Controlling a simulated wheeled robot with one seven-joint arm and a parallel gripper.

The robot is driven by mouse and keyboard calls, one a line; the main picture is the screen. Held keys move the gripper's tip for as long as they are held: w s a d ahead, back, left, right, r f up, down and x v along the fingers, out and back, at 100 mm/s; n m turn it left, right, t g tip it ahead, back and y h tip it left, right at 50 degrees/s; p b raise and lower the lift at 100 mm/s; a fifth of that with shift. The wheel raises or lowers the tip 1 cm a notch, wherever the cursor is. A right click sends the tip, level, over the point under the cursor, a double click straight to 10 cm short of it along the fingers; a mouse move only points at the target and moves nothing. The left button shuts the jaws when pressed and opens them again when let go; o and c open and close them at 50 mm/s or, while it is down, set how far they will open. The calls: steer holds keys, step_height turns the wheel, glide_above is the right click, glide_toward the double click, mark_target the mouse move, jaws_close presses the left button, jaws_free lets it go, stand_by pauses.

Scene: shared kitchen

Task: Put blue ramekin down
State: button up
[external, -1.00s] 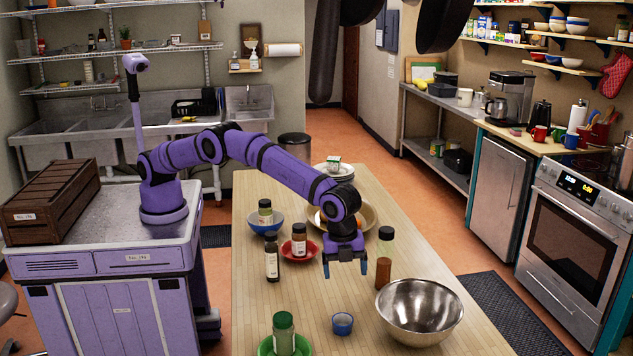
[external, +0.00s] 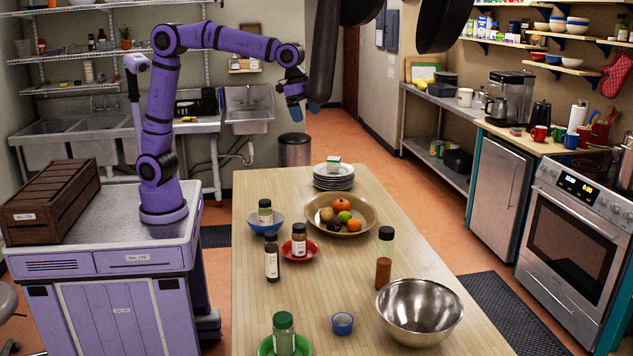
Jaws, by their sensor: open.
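The small blue ramekin (external: 342,323) stands upright on the wooden table, near its front, just left of the metal mixing bowl. Nothing is touching it. My gripper (external: 305,112) is raised high above the far end of the table, well away from the ramekin. It is open, and I see nothing between its fingers.
The steel mixing bowl (external: 420,312) and a spice bottle (external: 384,260) are right of the ramekin. A green-lidded jar on a green plate (external: 265,346) is to its left. Farther back are a fruit bowl (external: 325,226), a red plate (external: 312,251), a blue bowl (external: 254,226) and stacked plates (external: 333,184).

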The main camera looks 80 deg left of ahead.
steer(key=s+a+r+n+t, duration=0.15)
steer(key=s+a+n, duration=0.25)
steer(key=s+a, duration=1)
steer(key=s+a+f+n, duration=0.2)
steer(key=s+a+f, duration=0.2)
steer(key=s, duration=0.5)
steer(key=s+a+f+n+y, duration=0.1)
steer(key=s+a+f+n, duration=0.2)
steer(key=s, duration=0.6)
steer(key=shift+s+a+f+t, duration=0.3)
steer(key=shift+a+f+t, duration=0.15)
steer(key=shift+a, duration=0.55)
